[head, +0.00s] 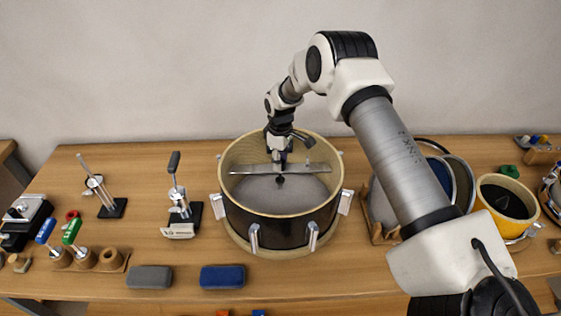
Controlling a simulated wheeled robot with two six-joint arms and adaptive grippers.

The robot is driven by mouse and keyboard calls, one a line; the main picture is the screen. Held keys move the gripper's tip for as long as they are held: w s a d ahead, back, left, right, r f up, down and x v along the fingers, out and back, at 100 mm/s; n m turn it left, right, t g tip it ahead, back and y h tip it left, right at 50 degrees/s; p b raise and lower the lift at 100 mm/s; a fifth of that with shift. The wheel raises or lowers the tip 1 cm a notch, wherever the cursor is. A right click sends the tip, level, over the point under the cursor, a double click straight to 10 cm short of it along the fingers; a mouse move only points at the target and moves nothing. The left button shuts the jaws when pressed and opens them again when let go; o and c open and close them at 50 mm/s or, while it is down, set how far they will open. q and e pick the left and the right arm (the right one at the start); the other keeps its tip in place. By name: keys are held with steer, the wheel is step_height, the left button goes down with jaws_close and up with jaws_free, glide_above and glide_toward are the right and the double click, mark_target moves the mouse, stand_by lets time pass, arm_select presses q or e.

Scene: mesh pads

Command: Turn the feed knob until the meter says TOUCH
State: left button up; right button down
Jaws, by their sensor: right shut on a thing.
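A round black-sided drum (268,229) with a pale wooden rim stands in the middle of the table. A flat metal bar (247,169) spans its opening, with a small dark tip (280,180) showing under its middle, above the grey inside surface. My right gripper (279,156) reaches down over the middle of the bar. It is shut on what appears to be the feed knob, which the fingers hide. I cannot make out a meter or any reading on it. My left gripper is not in view.
A lever clamp (180,204) and a metal stand (101,197) are left of the drum. Grey (150,277) and blue (222,276) pads lie in front. Green and blue-handled tools stand in a wooden holder (112,259). A yellow drum (508,200) is right of my arm.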

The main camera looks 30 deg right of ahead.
steer(key=shift+s+f+m, duration=0.1)
steer(key=shift+m, duration=0.9)
steer(key=shift+s+f+m, duration=0.1)
steer(key=shift+m, duration=0.9)
steer(key=c, duration=0.8)
jaws_free()
steer(key=shift+w, duration=0.15)
steer(key=shift+o, duration=0.2)
step_height(320, 180, up, 12)
steer(key=shift+w, duration=0.15)
